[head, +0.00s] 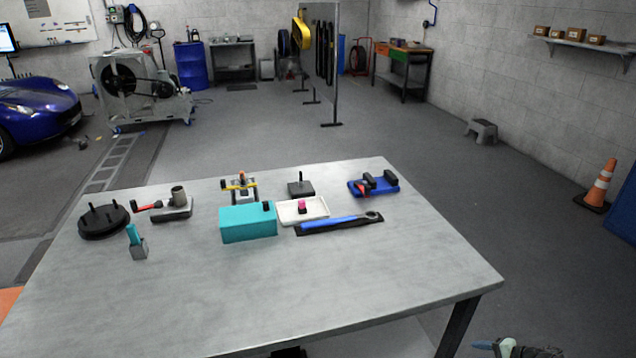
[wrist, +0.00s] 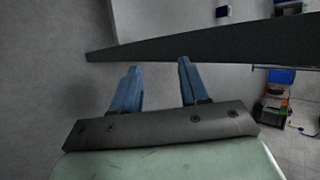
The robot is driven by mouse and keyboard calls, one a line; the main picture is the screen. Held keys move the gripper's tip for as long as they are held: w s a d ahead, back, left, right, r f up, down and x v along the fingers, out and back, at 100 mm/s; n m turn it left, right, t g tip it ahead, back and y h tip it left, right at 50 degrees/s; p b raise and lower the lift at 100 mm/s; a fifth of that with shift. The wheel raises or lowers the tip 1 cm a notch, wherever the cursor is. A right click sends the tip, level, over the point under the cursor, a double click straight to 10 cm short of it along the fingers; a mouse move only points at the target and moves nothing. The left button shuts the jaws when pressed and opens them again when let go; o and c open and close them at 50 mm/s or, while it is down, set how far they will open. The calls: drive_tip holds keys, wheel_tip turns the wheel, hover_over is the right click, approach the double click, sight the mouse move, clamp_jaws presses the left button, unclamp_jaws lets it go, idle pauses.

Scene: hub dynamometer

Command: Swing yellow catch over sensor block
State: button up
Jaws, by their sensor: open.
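A small fixture with a yellow bar, which looks like the yellow catch (head: 234,187), stands near the back middle of the grey table in the head view. It has an orange-topped upright, and its lower part is partly hidden behind a teal box (head: 247,223). I cannot tell the sensor block apart from the fixture at this size, nor the catch's exact position on it. My gripper (wrist: 158,75) is open and empty in the wrist view, its two blue fingers apart, close to a dark table edge. In the head view, part of my arm shows low at the right, off the table.
The table (head: 330,305) is bare in front. Near the fixture are a white tray (head: 290,218) with a pink piece, a blue wrench (head: 335,223), a black block with a pin (head: 301,188) and a blue clamp (head: 374,186). Left are a black pinned disc (head: 104,222) and a teal-handled tool (head: 136,242).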

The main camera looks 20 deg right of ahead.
drive_tip(key=w+d+r+n+g, duration=0.25)
drive_tip(key=d+r, duration=0.25)
drive_tip(key=d, duration=0.3)
drive_tip(key=w+d+r+n+g+h, duration=0.2)
drive_tip(key=w+r+n+g, duration=0.15)
drive_tip(key=w+r, duration=0.4)
drive_tip(key=w+d+r+n+g+h, duration=0.2)
drive_tip(key=w+r+n, duration=0.25)
drive_tip(key=w, duration=0.65)
drive_tip(key=w+a+r+n+g+h, duration=0.1)
drive_tip(key=w+a+r+n+h, duration=0.3)
drive_tip(key=w+r, duration=0.75)
drive_tip(key=w+a+r+n+h, duration=0.15)
drive_tip(key=w+a+r, duration=0.35)
drive_tip(key=w+r, duration=0.7)
drive_tip(key=w+a+r+n, duration=0.1)
drive_tip(key=w+a+r, duration=0.1)
drive_tip(key=w+a, duration=0.35)
drive_tip(key=w+a+r+n, duration=0.2)
drive_tip(key=a+r, duration=0.1)
drive_tip(key=a, duration=0.5)
wheel_tip(320, 180, up, 7)
drive_tip(key=n+y, duration=0.5)
drive_tip(key=n, duration=1)
hover_over(223, 180)
wheel_tip(223, 180, down, 13)
drive_tip(key=shift+a, duration=0.1)
